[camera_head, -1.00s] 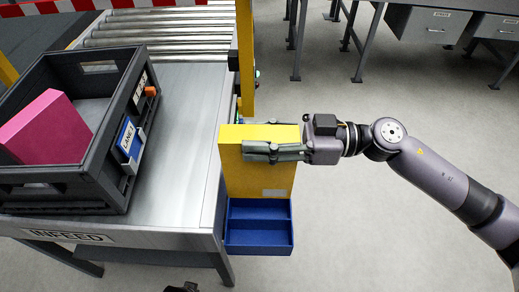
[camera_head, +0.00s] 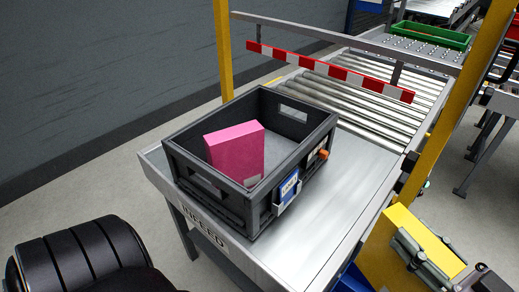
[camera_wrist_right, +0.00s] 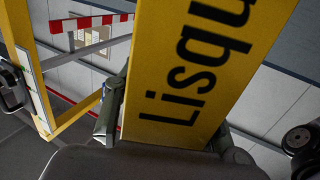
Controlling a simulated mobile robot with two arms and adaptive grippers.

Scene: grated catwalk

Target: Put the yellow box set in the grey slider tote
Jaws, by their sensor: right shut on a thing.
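The yellow box (camera_head: 397,240) is at the lower right of the head view, beyond the right edge of the infeed table. My right gripper (camera_head: 425,257) is shut on it near its top end. In the right wrist view the yellow box (camera_wrist_right: 195,70) fills the middle, with black lettering, and a finger shows at its left side. The dark grey tote (camera_head: 262,215) stands on the infeed table, open at the top. It has a blue-and-white label and an orange slider on its right side. A pink box (camera_head: 236,150) stands inside it. My left gripper is not in view.
The metal infeed table (camera_head: 325,235) has bare surface right of the tote. Rollers (camera_head: 385,85) and a red-white striped bar (camera_head: 330,70) lie behind. A yellow post (camera_head: 462,95) rises at the table's right side. Part of a blue bin (camera_head: 352,280) shows at the bottom.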

